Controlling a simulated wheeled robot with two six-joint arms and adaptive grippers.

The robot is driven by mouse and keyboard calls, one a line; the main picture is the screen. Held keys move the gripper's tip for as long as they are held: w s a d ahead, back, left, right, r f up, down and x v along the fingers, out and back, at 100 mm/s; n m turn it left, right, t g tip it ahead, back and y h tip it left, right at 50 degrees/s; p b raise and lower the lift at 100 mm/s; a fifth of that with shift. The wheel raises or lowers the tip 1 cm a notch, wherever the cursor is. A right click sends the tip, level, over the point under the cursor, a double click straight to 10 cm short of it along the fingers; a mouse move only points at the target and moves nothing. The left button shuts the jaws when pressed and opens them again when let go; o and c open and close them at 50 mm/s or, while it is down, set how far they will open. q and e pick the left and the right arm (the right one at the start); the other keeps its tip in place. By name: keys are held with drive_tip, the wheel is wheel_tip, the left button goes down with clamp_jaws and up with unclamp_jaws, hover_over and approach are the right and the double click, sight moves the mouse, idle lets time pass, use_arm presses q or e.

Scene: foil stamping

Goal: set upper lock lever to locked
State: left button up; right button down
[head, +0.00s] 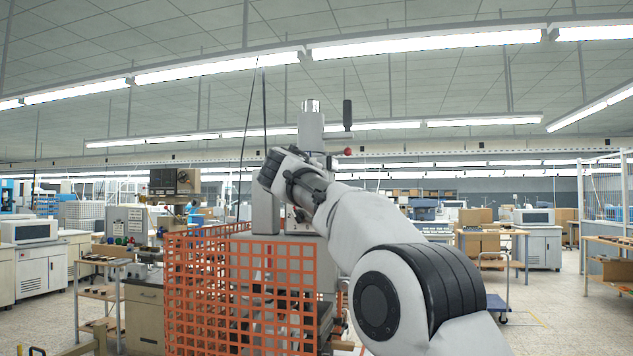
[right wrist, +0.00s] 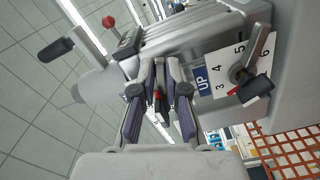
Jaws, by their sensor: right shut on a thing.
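My right gripper (right wrist: 158,72) is shut on a small dark lever (right wrist: 157,98) with a red part, which looks like the upper lock lever. The fingers hide most of it, so its exact position cannot be told. In the head view my right gripper (head: 270,170) is at the upper part of the grey stamping press (head: 266,215). My left gripper is not in view.
A black handle (head: 347,113) and a red knob (head: 348,151) stick out of the press top. An orange mesh guard (head: 200,290) stands around its front and left. Benches and a shelf with parts (head: 100,265) stand at the left.

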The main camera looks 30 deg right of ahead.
drive_tip(key=shift+r, duration=0.15)
drive_tip(key=c, duration=1.5)
unclamp_jaws()
drive_tip(key=o, duration=0.3)
drive_tip(key=v, duration=1.1)
drive_tip(key=shift+s+a+f, duration=0.15)
drive_tip(key=shift+a+f, duration=0.1)
drive_tip(key=shift+a, duration=0.1)
